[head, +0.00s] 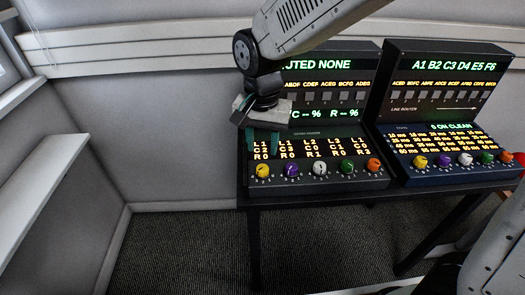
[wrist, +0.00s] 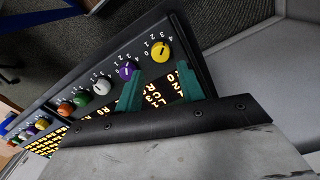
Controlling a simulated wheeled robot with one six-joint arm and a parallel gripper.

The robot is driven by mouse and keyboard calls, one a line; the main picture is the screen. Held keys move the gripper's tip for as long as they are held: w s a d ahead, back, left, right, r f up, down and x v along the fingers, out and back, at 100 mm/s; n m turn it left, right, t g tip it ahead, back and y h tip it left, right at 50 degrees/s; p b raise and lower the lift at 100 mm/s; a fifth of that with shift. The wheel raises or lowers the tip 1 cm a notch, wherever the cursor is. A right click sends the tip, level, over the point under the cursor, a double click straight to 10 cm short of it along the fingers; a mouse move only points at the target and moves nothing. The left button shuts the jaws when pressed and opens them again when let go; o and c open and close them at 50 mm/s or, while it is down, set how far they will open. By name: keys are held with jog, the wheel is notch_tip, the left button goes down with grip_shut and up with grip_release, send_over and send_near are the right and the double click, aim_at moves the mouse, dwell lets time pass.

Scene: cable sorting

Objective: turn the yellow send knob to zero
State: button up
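A yellow knob (head: 262,171) is at the left end of the knob row on the left console (head: 325,187). The same yellow knob shows in the wrist view (wrist: 160,51), with a numbered scale beside it. Its pointer setting is too small to read surely. A second yellow knob (head: 420,161) is at the left end of the right console's row. My gripper (head: 262,154) is above and behind the left yellow knob, over the lit readouts. In the wrist view its teal fingers (wrist: 160,69) are apart, with nothing between them, and the knob lies just beyond their tips.
A purple knob (head: 291,170) is right beside the yellow one, followed by white (head: 319,168), green (head: 346,166) and orange (head: 373,165) knobs. The right console (head: 450,179) stands close by on the same dark table. The floor and wall to the left are clear.

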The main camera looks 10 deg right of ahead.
aim_at(263, 168)
jog(key=shift+o, duration=0.3)
jog(key=shift+o, duration=1)
jog(key=shift+r, duration=0.1)
jog(key=m, duration=0.4)
jog(key=shift+s+d+r, duration=0.1)
jog(key=shift+d+r, duration=0.05)
jog(key=shift+d, duration=0.1)
jog(key=shift+f, duration=0.2)
notch_tip(263, 168, down, 7)
jog(key=shift+a+f, duration=0.15)
jog(key=shift+f, duration=0.05)
jog(key=c, duration=1)
jog(key=shift+o, duration=0.2)
